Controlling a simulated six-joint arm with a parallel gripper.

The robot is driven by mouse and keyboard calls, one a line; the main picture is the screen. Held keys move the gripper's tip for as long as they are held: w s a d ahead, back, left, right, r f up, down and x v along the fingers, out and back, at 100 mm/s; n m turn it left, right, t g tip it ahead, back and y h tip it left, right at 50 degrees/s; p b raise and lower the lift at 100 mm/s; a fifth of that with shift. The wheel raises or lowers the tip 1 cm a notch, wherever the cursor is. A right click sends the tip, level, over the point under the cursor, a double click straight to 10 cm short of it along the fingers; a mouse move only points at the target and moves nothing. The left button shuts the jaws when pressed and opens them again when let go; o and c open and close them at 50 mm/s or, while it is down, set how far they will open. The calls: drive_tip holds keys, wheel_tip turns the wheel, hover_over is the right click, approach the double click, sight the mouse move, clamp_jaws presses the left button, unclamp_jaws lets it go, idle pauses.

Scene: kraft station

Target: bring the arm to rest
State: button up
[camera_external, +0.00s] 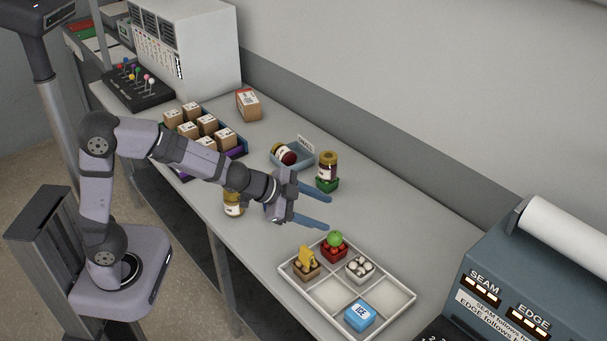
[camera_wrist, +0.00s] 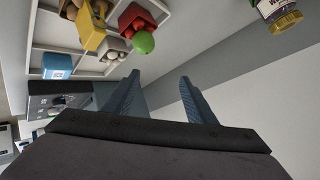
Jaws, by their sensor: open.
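My gripper (camera_external: 312,208) is open and empty. Its two blue fingers reach out to the right above the bench, with a clear gap between them. In the wrist view the open fingers (camera_wrist: 157,95) also show nothing between them. My arm stretches from its base at the left across the bench, bent at the elbow. A jar with a yellowish label (camera_external: 233,204) stands below my forearm, partly hidden by it.
A white divided tray (camera_external: 385,330) holds several small items near the front. A blue tray (camera_external: 305,155) holds a lying jar. Small boxes (camera_external: 207,125) stand at the back left. A blue machine (camera_external: 500,270) is at right.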

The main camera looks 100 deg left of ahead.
drive_tip(key=s+d+f+n+g+h, duration=0.1)
drive_tip(key=s+d+f+g, duration=0.4)
drive_tip(key=s+d, duration=0.4)
drive_tip(key=s+d+f+n+g+h, duration=0.1)
drive_tip(key=s+d+f+g, duration=0.4)
drive_tip(key=s+d, duration=0.5)
drive_tip(key=s+f+h, duration=0.1)
drive_tip(key=s+f, duration=0.1)
drive_tip(key=s, duration=0.6)
drive_tip(key=shift+s+f+n, duration=0.2)
drive_tip(key=shift+n, duration=0.1)
